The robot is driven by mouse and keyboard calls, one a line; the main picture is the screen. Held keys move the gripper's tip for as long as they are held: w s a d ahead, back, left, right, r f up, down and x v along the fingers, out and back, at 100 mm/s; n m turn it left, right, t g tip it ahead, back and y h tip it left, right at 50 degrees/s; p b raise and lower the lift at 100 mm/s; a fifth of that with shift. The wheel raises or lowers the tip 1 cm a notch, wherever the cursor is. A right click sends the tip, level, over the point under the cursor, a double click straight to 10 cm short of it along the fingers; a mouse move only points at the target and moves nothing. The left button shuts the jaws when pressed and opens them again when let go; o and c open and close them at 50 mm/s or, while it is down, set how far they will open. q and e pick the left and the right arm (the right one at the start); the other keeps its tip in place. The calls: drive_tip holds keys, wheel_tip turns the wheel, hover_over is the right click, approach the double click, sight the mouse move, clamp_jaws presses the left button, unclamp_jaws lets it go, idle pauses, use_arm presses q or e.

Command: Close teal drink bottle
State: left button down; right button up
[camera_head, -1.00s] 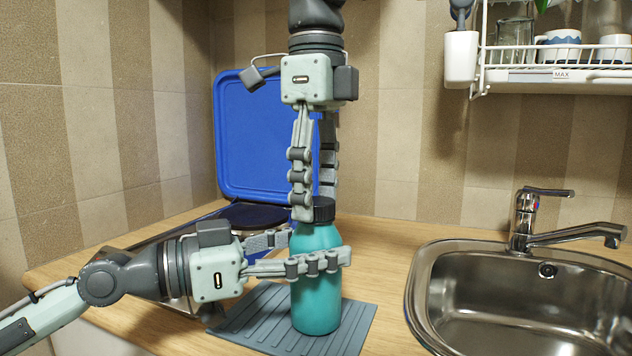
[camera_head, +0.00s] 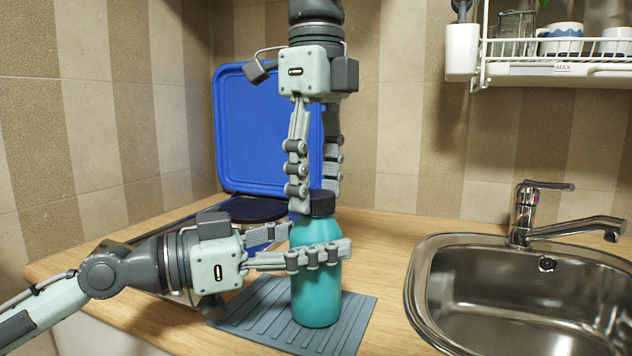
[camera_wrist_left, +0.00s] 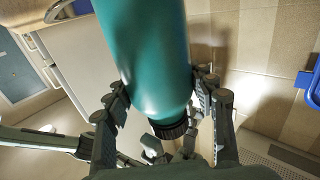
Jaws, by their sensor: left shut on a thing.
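The teal drink bottle (camera_head: 316,285) stands upright on the grey ribbed mat, with its black cap (camera_head: 321,203) on its neck. I cannot tell how tightly the cap sits. My left gripper (camera_head: 325,255) is shut around the bottle's upper body. In the left wrist view, the bottle (camera_wrist_left: 150,55) lies between the fingers, with the cap (camera_wrist_left: 172,129) at its end. My right gripper (camera_head: 318,200) points down from above. Its fingers stand apart on either side of the cap, one in front at the left and one behind, and look open.
The grey mat (camera_head: 255,312) lies on the wooden counter (camera_head: 385,235). A blue lid (camera_head: 260,130) stands raised against the wall behind my arms. A steel sink (camera_head: 530,300) with a tap (camera_head: 530,215) is at right. A white dish rack (camera_head: 555,72) hangs above it.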

drive_tip(key=shift+o, duration=0.3)
wheel_tip(320, 180, up, 12)
idle(0.5)
use_arm(q)
drive_tip(key=shift+c, duration=2.4)
unclamp_jaws()
drive_tip(key=shift+a, duration=0.15)
drive_tip(key=v, duration=1.1)
drive_tip(key=shift+s+a, duration=0.15)
drive_tip(key=shift+a, duration=0.2)
